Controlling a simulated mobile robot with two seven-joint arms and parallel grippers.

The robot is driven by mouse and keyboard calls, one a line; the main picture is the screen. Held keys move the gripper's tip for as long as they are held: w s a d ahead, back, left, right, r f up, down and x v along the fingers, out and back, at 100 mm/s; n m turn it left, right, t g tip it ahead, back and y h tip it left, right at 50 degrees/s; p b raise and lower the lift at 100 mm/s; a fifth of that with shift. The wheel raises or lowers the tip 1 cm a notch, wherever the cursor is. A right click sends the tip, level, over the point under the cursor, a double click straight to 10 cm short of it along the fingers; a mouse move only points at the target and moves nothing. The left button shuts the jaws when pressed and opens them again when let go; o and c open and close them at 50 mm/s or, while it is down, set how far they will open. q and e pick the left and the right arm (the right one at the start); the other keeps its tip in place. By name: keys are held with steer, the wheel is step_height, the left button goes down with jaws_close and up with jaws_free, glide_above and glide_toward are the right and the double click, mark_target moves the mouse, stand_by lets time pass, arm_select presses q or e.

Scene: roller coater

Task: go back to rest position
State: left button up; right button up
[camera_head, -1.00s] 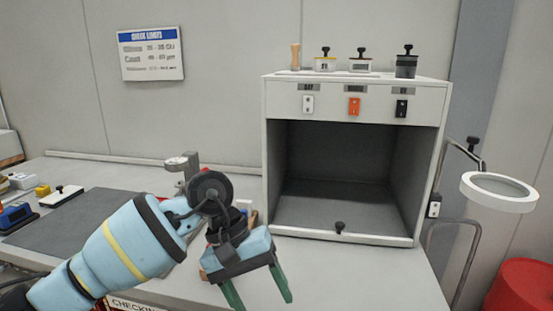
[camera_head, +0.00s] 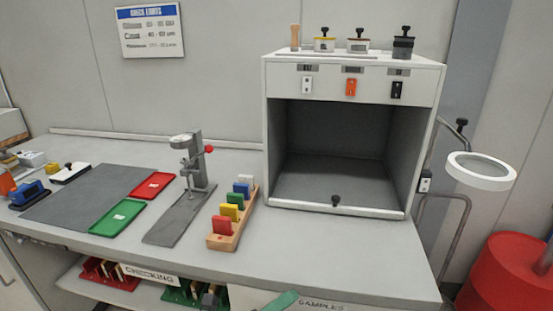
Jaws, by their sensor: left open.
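My left gripper (camera_head: 281,301) shows only at the bottom edge, where a green finger pokes into view in front of the table's front edge. Most of it and the left arm are out of the picture. No held thing shows at the visible part. My right gripper is not in view.
The table holds a grey mat (camera_head: 75,197), a red tray (camera_head: 153,186), a green tray (camera_head: 117,216), a gauge stand (camera_head: 190,165) and a wooden rack (camera_head: 222,241) of coloured plates. An open white cabinet (camera_head: 353,82) stands behind. The table's front right (camera_head: 345,250) is clear.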

arm_select(q)
steer(key=s+a+f+n+t+y+p, duration=0.1)
steer(key=s+a+f+n+t+y, duration=0.15)
steer(key=a+f+n+y, duration=0.65)
steer(key=s+a+f+n+t+y, duration=0.2)
steer(key=f+n+t+y, duration=0.3)
steer(key=n, duration=0.8)
steer(key=s+a+f+n+g+y, duration=0.1)
steer(key=s+a+f+n+g, duration=0.2)
steer(key=s, duration=0.4)
steer(key=s+a+f+n+g+y, duration=0.2)
steer(key=s+a+f+n, duration=0.1)
steer(key=s+f+n, duration=0.2)
steer(key=s+a+f+n+g+y+p, duration=0.1)
steer(key=s+a+f+n+g+y, duration=0.1)
steer(key=s+f, duration=0.5)
steer(key=s+a+n+g, duration=0.1)
steer(key=a+n, duration=0.1)
steer(key=shift+s+f+n+g, duration=0.35)
steer(key=shift+n, duration=0.05)
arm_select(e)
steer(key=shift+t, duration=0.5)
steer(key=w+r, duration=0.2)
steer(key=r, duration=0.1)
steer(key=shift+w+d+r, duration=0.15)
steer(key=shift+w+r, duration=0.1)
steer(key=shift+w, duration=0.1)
